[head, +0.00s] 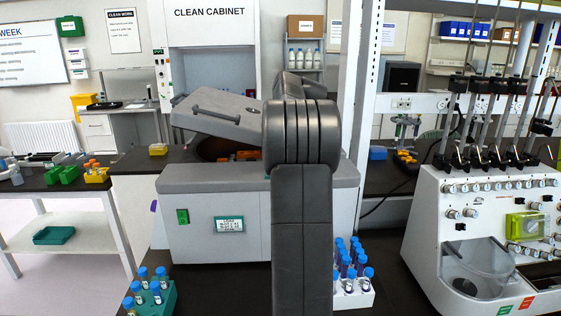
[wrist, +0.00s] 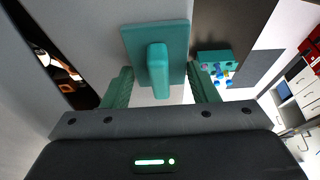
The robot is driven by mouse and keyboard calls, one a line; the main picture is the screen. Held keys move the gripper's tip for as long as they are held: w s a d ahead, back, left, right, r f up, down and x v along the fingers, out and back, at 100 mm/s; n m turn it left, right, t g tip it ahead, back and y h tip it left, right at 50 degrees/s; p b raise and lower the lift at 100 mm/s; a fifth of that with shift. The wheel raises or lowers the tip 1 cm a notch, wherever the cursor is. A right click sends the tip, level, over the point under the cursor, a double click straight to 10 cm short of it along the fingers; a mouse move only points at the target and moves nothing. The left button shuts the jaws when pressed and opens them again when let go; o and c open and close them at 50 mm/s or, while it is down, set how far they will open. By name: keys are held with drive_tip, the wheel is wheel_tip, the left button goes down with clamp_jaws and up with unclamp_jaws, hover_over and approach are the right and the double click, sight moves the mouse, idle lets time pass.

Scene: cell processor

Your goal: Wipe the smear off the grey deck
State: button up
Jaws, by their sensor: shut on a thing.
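My gripper (wrist: 160,76) is shut on the upright handle of a teal wiper (wrist: 157,32), a flat rectangular block. In the wrist view the wiper is over the grey deck (wrist: 75,45); I cannot tell whether it touches it. The grey deck looks like the top of the grey machine, which shows in the head view (head: 205,180) with its lid (head: 222,122) raised. No smear shows in either view; the wiper and my arm cover part of the deck. My gripper is hidden behind my arm in the head view.
A teal rack (head: 158,298) with blue-capped tubes stands front left of the machine. A white rack (head: 356,296) of blue-capped tubes stands at its front right. A large white apparatus (head: 425,215) is at the right. The machine's dark opening (wrist: 50,62) is left of the wiper.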

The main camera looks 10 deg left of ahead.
drive_tip(key=shift+w+a+r+p, duration=0.15)
drive_tip(key=shift+w+a+p, duration=0.05)
drive_tip(key=shift+w+p, duration=0.85)
drive_tip(key=shift+w+a+f, duration=0.1)
drive_tip(key=shift+w+a, duration=0.05)
drive_tip(key=shift+w, duration=0.55)
drive_tip(key=shift+w+a+f, duration=0.1)
drive_tip(key=shift+w+a, duration=0.05)
drive_tip(key=shift+w, duration=0.5)
drive_tip(key=shift+w+a+f, duration=0.1)
drive_tip(key=shift+w+a, duration=0.05)
drive_tip(key=shift+w, duration=0.55)
drive_tip(key=shift+r, duration=3.05)
drive_tip(key=shift+r, duration=0.1)
